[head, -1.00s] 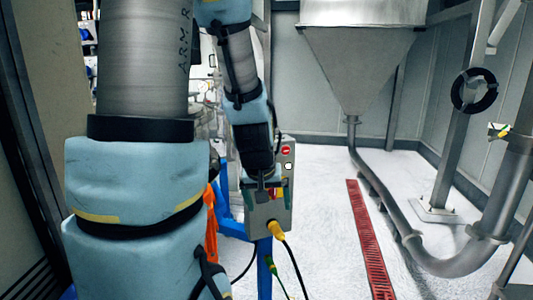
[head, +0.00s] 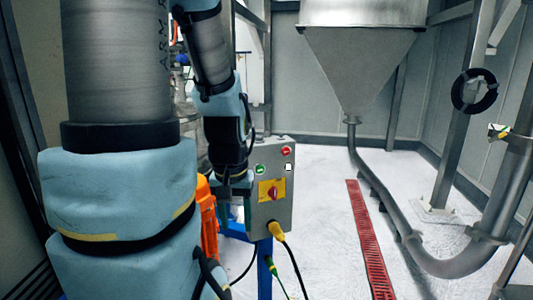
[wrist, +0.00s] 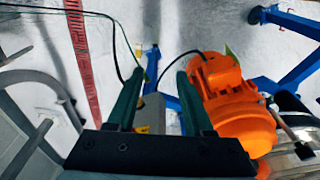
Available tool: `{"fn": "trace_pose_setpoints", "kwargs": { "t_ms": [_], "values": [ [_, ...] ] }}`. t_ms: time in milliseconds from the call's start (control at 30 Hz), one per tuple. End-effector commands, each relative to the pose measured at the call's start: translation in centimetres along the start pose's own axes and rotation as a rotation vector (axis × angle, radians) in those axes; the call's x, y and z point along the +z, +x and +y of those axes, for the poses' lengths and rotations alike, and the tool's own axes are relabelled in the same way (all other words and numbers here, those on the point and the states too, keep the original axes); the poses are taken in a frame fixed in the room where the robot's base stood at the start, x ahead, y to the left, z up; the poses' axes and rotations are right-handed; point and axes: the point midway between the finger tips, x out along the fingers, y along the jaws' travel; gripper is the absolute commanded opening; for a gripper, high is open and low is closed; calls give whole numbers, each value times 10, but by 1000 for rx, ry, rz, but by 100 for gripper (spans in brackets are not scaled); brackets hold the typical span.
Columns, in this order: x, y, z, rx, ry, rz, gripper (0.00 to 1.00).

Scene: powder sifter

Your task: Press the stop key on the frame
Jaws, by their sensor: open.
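A grey control box (head: 283,222) stands on the blue frame in the head view. Its face carries a red button (head: 286,151) at the upper right, a green button (head: 261,169) at the left, a white square (head: 288,167) and a red rotary switch (head: 272,191) on a yellow plate. No readable label marks the stop key. My gripper (head: 229,205) is at the box's left side, lower than the red button, partly hidden and empty. In the wrist view its two dark green fingers (wrist: 165,70) stand apart, with part of the grey box (wrist: 153,112) between them.
An orange motor (wrist: 238,115) is close to the right finger in the wrist view. A yellow-plugged cable (head: 276,231) hangs below the box. A steel hopper (head: 360,65) and a red floor grate (head: 368,235) are to the right.

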Motion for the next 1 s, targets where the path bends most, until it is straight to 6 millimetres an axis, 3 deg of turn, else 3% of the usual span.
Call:
{"fn": "trace_pose_setpoints", "kwargs": {
  "t_ms": [67,433,1000],
  "values": [
    [0,0,0,0,0,0,42],
    [0,0,0,0,0,0,0],
    [0,0,0,0,0,0,0]
  ]
}}
